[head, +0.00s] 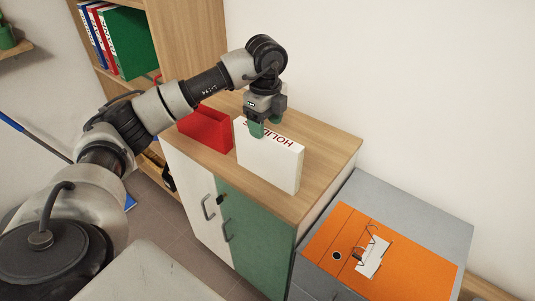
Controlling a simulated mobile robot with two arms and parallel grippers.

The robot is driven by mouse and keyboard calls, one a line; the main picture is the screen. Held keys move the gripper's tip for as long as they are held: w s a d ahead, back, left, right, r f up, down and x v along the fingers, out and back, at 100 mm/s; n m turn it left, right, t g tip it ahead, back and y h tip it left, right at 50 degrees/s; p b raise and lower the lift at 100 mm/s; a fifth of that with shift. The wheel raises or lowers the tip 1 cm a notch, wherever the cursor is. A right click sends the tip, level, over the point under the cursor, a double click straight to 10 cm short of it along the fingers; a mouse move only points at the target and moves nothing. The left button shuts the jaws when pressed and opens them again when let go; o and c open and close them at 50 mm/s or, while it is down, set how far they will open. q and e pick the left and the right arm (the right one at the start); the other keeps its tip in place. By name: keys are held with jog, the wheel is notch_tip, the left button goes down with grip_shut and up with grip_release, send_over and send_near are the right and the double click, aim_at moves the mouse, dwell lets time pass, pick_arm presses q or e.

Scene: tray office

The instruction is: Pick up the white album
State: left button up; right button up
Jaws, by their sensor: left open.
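The white album (268,160) stands upright on the wooden top of a low cabinet, with red lettering along its upper edge. My left gripper (257,128) points down at the album's top edge near its left end, with green fingertips. It is open; one fingertip shows in front of the album's face, and the other is hard to make out. I cannot tell whether the fingers touch the album. The arm and gripper hide part of the lettering. My right gripper is not in view.
A red box-like object (207,130) stands just left of the album. The cabinet top (325,150) is clear to the right. An orange binder (330,232) lies on a grey unit at the lower right. A shelf with binders (128,42) stands behind left, and a wall is behind.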

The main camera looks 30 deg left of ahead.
aim_at(267, 132)
pick_arm(q)
jog(key=shift+d+f+p, duration=0.15)
jog(key=shift+f+p, duration=0.55)
jog(key=shift+f, duration=2.2)
jog(key=shift+c, duration=0.2)
grip_shut()
